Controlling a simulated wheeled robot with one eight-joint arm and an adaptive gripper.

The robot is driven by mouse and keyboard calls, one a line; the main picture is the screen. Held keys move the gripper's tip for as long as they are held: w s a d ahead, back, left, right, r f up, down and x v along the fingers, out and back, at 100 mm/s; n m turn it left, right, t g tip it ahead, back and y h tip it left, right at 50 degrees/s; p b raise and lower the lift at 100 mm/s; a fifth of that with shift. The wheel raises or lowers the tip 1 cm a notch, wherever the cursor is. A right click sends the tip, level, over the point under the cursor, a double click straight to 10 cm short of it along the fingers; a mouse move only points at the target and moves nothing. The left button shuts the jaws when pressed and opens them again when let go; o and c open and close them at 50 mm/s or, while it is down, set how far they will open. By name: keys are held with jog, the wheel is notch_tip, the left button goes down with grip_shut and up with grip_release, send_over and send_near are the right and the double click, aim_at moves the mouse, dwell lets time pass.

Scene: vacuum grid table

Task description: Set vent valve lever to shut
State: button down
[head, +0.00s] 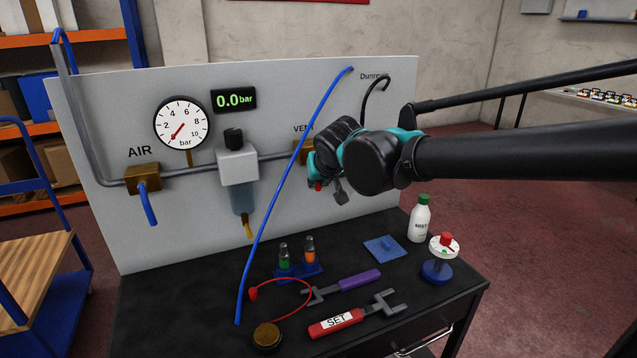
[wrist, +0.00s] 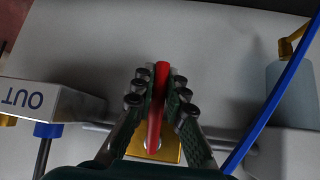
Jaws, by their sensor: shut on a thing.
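The vent valve (head: 306,152) is a brass block on the pipe across the grey panel, under the "VENT" label, partly hidden by my gripper. Its red lever (wrist: 159,100) runs up the middle of the wrist view from the brass valve body (wrist: 168,150). A bit of red, apparently the lever's end (head: 318,186), shows below the valve in the head view. My gripper (wrist: 160,88) is shut on the lever, with one padded finger on each side. In the head view my gripper (head: 325,184) is at the panel and hides most of the lever.
A blue hose (head: 290,165) crosses in front of the panel, left of my gripper. The AIR valve (head: 143,179) has a blue lever. The display (head: 234,99) reads 0.0 bar.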

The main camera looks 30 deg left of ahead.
jog(key=c, duration=1.5)
grip_release()
jog(key=shift+c, duration=0.2)
jog(key=v, duration=1.2)
